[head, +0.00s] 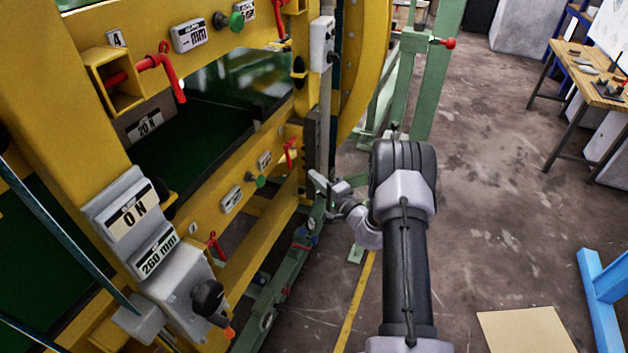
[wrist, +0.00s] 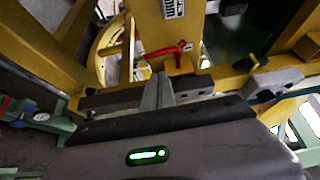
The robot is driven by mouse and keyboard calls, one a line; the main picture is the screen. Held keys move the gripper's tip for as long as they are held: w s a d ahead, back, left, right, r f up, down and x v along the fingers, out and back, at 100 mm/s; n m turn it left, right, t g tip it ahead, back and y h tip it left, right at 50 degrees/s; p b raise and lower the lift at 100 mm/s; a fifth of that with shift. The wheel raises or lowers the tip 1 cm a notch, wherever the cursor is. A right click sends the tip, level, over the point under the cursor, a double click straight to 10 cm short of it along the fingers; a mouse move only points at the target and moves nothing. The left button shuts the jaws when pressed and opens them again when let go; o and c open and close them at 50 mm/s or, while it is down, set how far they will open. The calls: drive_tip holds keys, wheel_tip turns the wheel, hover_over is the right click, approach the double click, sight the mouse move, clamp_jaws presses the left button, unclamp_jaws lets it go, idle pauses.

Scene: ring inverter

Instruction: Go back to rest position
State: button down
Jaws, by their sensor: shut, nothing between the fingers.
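My arm reaches forward from the bottom of the head view and bends down to the left at its dark elbow. My gripper (head: 326,183) is small and partly hidden, close to the lower right side of the yellow ring inverter (head: 258,215). In the wrist view my gripper (wrist: 158,90) has its grey fingers together with nothing between them. The fingers point at the yellow frame, where a red handle (wrist: 166,51) shows beyond the tips. I cannot tell the exact gap to the frame.
A black-knobbed lever (head: 208,297) stands at the lower left, with red handles (head: 160,68) along the yellow frame. A green post (head: 437,70) rises behind my arm. The concrete floor (head: 500,190) to the right is mostly open, with a wooden table (head: 590,85) beyond.

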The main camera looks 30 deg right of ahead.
drive_tip(key=s+a+r+n+g+y, duration=0.45)
drive_tip(key=a+r, duration=0.45)
drive_tip(key=a, duration=0.3)
drive_tip(key=s+a+r+n+g+y, duration=0.3)
drive_tip(key=a+r+g+y, duration=0.15)
drive_tip(key=a+r, duration=0.65)
drive_tip(key=s+a+r+n+g+h, duration=0.1)
drive_tip(key=s+a+n+g, duration=0.2)
drive_tip(key=s, duration=0.5)
drive_tip(key=s+a+r+n+g+h, duration=0.1)
drive_tip(key=s+a+r+g, duration=0.1)
drive_tip(key=s+a, duration=0.45)
drive_tip(key=s+d+t+h, duration=0.1)
drive_tip(key=s+d+h, duration=0.2)
drive_tip(key=s, duration=0.5)
drive_tip(key=s+d+h, duration=0.4)
drive_tip(key=s, duration=0.3)
drive_tip(key=shift+s+d+t+h, duration=0.2)
drive_tip(key=shift+s+t+h, duration=0.2)
drive_tip(key=shift+a+f, duration=0.1)
drive_tip(key=shift+f, duration=0.05)
